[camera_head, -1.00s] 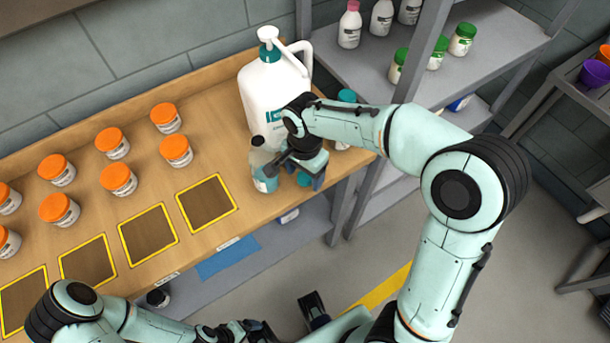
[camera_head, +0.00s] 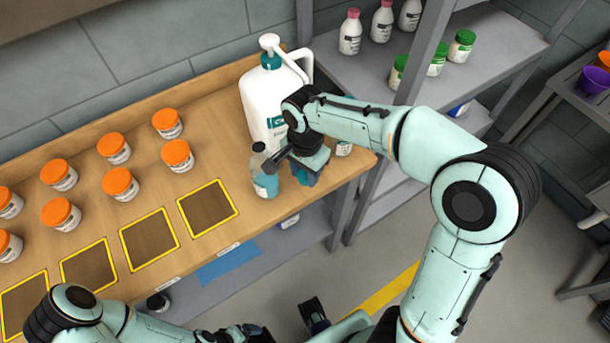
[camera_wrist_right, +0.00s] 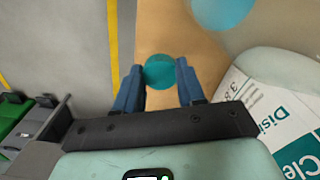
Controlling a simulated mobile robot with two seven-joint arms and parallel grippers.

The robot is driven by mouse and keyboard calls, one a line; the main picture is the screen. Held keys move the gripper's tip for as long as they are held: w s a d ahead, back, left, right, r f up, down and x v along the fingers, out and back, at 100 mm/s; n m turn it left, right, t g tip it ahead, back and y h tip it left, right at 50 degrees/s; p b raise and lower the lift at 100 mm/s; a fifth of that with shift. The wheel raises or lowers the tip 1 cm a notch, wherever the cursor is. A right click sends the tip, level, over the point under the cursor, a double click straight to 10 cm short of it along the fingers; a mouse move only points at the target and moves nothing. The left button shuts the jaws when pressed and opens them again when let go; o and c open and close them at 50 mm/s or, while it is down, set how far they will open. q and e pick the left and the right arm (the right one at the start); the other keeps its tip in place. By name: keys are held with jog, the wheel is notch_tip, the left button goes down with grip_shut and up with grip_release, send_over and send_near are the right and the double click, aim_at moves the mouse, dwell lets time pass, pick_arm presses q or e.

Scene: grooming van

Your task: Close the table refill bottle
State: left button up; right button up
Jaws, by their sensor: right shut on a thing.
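My right gripper (camera_head: 304,181) is low over the right end of the wooden table, in front of the big white pump jug (camera_head: 263,103). In the right wrist view its two blue fingers (camera_wrist_right: 160,78) are shut on a round teal cap (camera_wrist_right: 160,71). A small clear bottle (camera_head: 266,182) with blue liquid stands upright just left of the gripper. Its top looks dark and is partly hidden, so I cannot tell whether it is closed. A blurred blue disc shows at the wrist view's top edge. My left arm is at the lower left; its gripper's fingers are unclear.
Several orange-lidded jars (camera_head: 177,155) stand left on the table (camera_head: 215,95), behind yellow-framed dark squares (camera_head: 208,207). A small labelled container (camera_head: 344,149) is partly hidden behind my right arm. A grey shelf (camera_head: 360,72) with bottles and green-lidded jars stands at the right.

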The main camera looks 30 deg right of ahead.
pick_arm(q)
jog(key=w+r+p, duration=0.3)
jog(key=r+p, duration=0.2)
jog(key=r, duration=0.1)
jog(key=shift+w, duration=0.15)
pick_arm(e)
notch_tip(320, 180, up, 25)
pick_arm(q)
jog(key=shift+r, duration=0.1)
pick_arm(e)
jog(key=shift+f, duration=0.2)
